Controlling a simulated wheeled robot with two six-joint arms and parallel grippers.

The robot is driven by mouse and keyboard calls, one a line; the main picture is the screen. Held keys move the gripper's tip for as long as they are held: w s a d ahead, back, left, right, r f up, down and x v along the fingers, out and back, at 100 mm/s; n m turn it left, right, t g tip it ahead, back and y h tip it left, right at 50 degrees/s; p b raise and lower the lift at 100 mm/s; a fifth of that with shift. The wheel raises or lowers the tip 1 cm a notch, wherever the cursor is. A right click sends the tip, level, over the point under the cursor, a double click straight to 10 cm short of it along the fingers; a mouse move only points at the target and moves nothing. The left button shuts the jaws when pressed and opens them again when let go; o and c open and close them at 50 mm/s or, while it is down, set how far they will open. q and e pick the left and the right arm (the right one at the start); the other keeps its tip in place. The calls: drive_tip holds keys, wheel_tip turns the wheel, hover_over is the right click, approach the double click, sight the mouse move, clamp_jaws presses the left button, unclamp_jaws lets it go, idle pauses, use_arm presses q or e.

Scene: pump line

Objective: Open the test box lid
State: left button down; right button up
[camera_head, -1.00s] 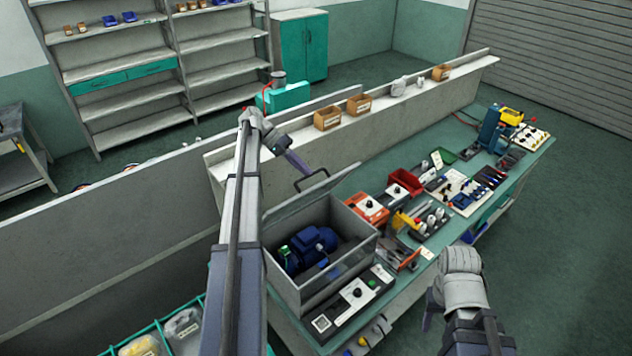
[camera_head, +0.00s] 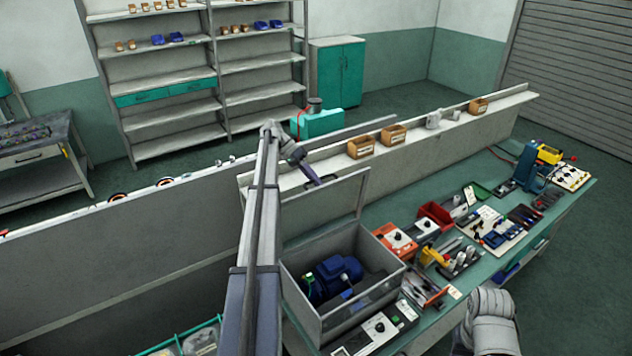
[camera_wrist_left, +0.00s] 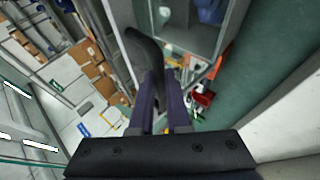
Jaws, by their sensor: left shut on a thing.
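The test box (camera_head: 345,322) is a grey open-topped case on the green bench, with a blue motor (camera_head: 333,277) inside. Its grey lid (camera_head: 325,212) stands raised, close to upright, along the box's far side. My left gripper (camera_head: 309,174) is at the lid's top edge, shut on the dark lid handle (camera_head: 326,180). In the left wrist view, the curved dark handle (camera_wrist_left: 146,50) runs between the fingers (camera_wrist_left: 156,102). My right arm's wrist shows at the lower right in the head view, off the bench's front edge; its fingertips are not clear.
An orange tester (camera_head: 396,240), a red bin (camera_head: 436,215) and several tools crowd the bench right of the box. A control panel (camera_head: 378,328) lies in front of it. A ledge (camera_head: 425,128) with small brown boxes (camera_head: 393,135) runs behind the bench.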

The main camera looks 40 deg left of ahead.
use_arm(q)
drive_tip(key=shift+f, duration=0.1)
drive_tip(key=c, duration=1.3)
unclamp_jaws()
drive_tip(key=o, duration=0.4)
drive_tip(key=shift+w+f, duration=0.1)
drive_tip(key=shift+w, duration=0.1)
drive_tip(key=shift+s, duration=0.1)
drive_tip(key=shift+d, duration=0.15)
